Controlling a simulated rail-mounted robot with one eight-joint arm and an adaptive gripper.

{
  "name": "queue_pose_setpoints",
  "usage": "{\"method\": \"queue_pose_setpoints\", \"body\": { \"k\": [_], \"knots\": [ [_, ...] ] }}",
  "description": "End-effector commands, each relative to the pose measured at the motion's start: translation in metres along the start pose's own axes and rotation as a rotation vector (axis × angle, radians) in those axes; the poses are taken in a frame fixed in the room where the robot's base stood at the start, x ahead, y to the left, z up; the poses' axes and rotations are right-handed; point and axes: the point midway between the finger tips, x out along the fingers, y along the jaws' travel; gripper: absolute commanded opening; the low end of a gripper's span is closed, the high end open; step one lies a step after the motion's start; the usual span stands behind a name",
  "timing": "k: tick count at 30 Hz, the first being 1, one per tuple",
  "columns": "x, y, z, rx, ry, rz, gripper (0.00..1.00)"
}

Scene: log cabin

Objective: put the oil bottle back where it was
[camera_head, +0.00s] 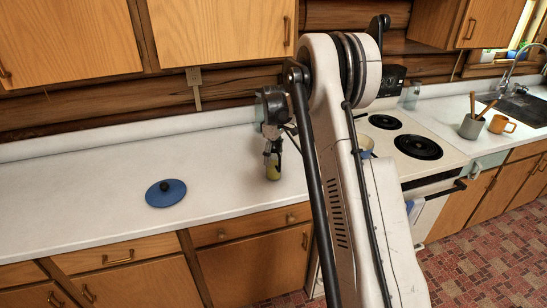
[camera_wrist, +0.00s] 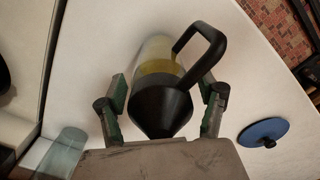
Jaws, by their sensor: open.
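The oil bottle (camera_head: 273,170) stands on the white counter, left of the stove. In the wrist view the bottle (camera_wrist: 160,67) is clear with yellow oil in it, and has a black conical top and a black loop handle. My gripper (camera_head: 272,152) points down over the bottle. In the wrist view my gripper (camera_wrist: 165,102) is open, with one finger on each side of the bottle's top. I see gaps between the fingers and the bottle. My arm covers part of the counter right of the bottle.
A blue lid (camera_head: 166,193) lies on the counter to the left. A clear glass (camera_wrist: 64,150) stands near the bottle in the wrist view. The stove (camera_head: 418,147) is to the right, with a grey utensil cup (camera_head: 471,127) and orange mug (camera_head: 502,124) beyond. The left counter is mostly clear.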

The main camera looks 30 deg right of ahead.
Motion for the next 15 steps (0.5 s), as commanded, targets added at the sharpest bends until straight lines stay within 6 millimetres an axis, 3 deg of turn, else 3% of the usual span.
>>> {"method": "queue_pose_setpoints", "body": {
  "k": [15],
  "knots": [
    [-0.094,0.0,0.0,0.0,0.0,0.0,0.69]
  ]
}}
